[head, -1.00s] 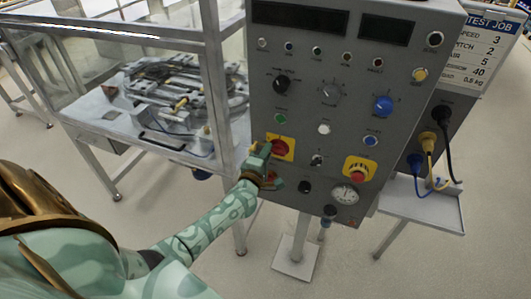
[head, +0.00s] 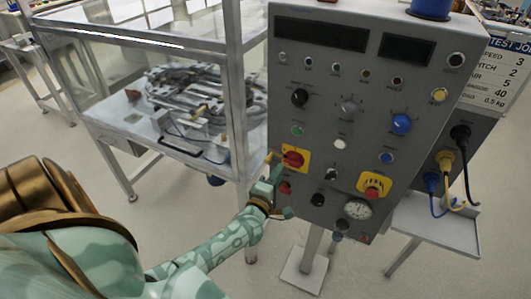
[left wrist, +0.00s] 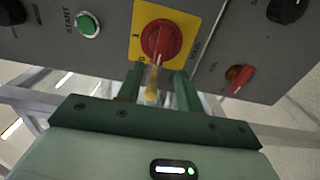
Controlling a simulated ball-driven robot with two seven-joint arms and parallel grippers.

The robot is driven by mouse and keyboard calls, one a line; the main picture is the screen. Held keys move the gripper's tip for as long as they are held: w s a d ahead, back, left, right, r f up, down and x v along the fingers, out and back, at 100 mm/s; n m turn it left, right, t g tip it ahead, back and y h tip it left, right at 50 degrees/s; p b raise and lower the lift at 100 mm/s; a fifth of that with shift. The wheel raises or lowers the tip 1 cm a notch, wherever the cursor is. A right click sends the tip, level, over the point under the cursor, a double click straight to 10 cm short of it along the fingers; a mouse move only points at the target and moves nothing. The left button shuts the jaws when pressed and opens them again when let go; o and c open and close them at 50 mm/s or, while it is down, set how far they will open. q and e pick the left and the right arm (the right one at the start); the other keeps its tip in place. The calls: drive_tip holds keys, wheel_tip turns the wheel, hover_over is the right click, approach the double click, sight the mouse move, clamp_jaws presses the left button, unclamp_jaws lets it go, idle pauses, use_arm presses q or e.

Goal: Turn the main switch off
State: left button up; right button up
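The main switch (head: 294,158) is a red rotary knob on a yellow plate at the lower left of the grey control panel (head: 325,105). In the left wrist view the red knob (left wrist: 161,40) stands just beyond my fingertips. My left gripper (head: 277,174) is at the lower left of the switch in the head view. In the left wrist view its two green fingers (left wrist: 161,82) are apart, below the knob. A small brass-coloured piece (left wrist: 152,86) shows between them; I cannot tell what it is or whether a finger touches it. My right gripper is not in view.
A smaller red selector (left wrist: 241,78) and a green start button (left wrist: 87,25) flank the switch. A red emergency stop (head: 373,188) on yellow and a gauge (head: 357,209) sit lower right. A metal-framed enclosure (head: 175,110) stands left of the panel.

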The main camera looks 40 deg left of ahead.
use_arm(q)
drive_tip(key=v, duration=1.1)
drive_tip(key=shift+d, duration=0.2)
drive_tip(key=s+d+f+m+g+h, duration=0.25)
drive_tip(key=s+f+m, duration=0.2)
drive_tip(key=f, duration=0.35)
drive_tip(key=s+d+f+m+g+h+b, duration=0.1)
drive_tip(key=s+f+m+g, duration=0.25)
drive_tip(key=f+m, duration=0.4)
drive_tip(key=s+d+f+m+g+h, duration=0.15)
drive_tip(key=s+f+m, duration=0.25)
drive_tip(key=f, duration=0.5)
drive_tip(key=s+f+m+g+b, duration=0.1)
drive_tip(key=s+f+m+g, duration=0.3)
drive_tip(key=s+f, duration=0.4)
drive_tip(key=s+f+m+g+y+b, duration=0.1)
drive_tip(key=s+f+m+g, duration=0.3)
drive_tip(key=s, duration=1.2)
wheel_tip(320, 180, down, 5)
drive_tip(key=shift+s+d+r+m+g+b, duration=0.1)
drive_tip(key=shift+s+d+m+g+b, duration=0.2)
drive_tip(key=shift+d+g+b, duration=0.35)
